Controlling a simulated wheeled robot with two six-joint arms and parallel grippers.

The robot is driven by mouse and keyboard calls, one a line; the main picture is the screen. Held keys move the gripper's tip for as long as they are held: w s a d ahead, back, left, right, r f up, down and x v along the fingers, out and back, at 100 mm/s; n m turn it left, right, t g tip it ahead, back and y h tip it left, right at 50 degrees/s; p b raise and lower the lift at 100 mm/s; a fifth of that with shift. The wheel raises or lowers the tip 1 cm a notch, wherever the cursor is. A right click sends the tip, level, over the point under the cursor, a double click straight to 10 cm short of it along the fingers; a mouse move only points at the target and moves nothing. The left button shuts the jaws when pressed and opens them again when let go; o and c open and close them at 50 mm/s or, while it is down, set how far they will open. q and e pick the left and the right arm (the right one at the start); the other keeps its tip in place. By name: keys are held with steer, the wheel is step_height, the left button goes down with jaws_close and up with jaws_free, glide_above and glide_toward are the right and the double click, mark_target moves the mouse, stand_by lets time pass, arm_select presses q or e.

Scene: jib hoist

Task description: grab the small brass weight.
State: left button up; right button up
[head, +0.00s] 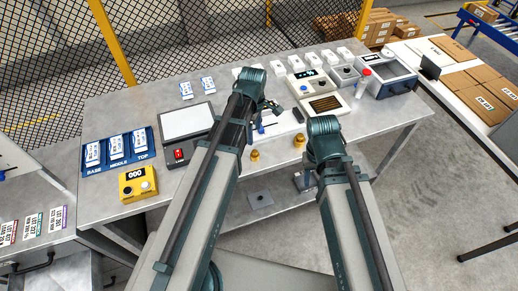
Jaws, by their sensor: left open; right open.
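Two brass weights stand upright on the grey table near its front edge: a left one (254,155) and a right one (299,141). The left one looks slightly smaller, but the difference is hard to judge. My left gripper (268,109) is open and empty, beyond the left weight and above the table's middle. My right arm's wrist is just right of the right weight. My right gripper (303,181) is open, low by the table's front edge, and partly hidden by its arm. Neither gripper touches a weight.
A blue tray (128,161) with label cards, a yellow device (138,184) and a flat-topped scale (187,122) are on the left. A beige device (323,106), several white boxes and a blue-grey machine (390,75) stand at the back right. Bare tabletop surrounds the weights.

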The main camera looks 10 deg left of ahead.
mark_target(255, 151)
arm_select(q)
step_height(255, 151, down, 14)
steer(key=b, duration=1.4)
steer(key=shift+w, duration=0.15)
steer(key=shift+r, duration=0.1)
jaws_close()
